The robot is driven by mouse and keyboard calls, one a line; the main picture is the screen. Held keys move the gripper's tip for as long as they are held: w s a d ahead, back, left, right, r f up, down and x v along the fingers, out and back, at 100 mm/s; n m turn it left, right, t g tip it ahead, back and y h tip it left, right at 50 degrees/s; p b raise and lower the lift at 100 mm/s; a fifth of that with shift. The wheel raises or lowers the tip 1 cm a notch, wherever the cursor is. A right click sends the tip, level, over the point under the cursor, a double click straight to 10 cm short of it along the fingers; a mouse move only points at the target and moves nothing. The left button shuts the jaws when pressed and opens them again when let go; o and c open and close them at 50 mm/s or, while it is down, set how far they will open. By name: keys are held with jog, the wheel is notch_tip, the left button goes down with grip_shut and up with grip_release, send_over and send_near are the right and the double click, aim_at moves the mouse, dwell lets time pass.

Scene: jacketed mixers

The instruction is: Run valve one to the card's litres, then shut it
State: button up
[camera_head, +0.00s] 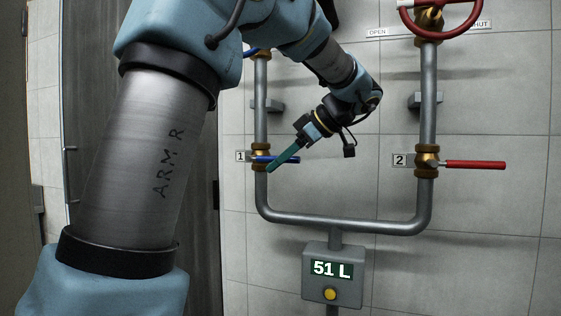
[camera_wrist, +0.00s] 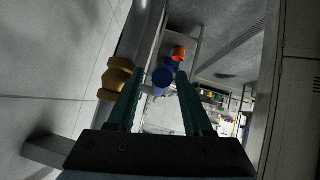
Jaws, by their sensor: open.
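Valve one, by its "1" plate, has a brass body (camera_head: 260,165) on the left vertical pipe. Its blue lever (camera_head: 293,158) points right, across the pipe. My gripper (camera_head: 270,169), with long green fingers, comes down from the upper right and overlaps the lever in the head view. In the wrist view my gripper (camera_wrist: 160,75) is open, with a blue rounded piece (camera_wrist: 163,77) between its fingertips and a brass fitting (camera_wrist: 116,78) left of them. I cannot tell whether the fingers touch the lever. The meter (camera_head: 333,270) reads 51 L. No card with litres is in view.
Valve two (camera_head: 427,160) on the right pipe has a red lever (camera_head: 475,165) pointing right. A red handwheel (camera_head: 440,12) sits above it, with OPEN and SHUT labels. The meter has a yellow button (camera_head: 330,294). My arm covers much of the left side.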

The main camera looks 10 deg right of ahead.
jog(key=v, duration=1)
jog(key=shift+s+d+r+b, duration=0.2)
jog(key=shift+d+r+b, duration=0.05)
jog(key=shift+b, duration=0.2)
dwell(0.7)
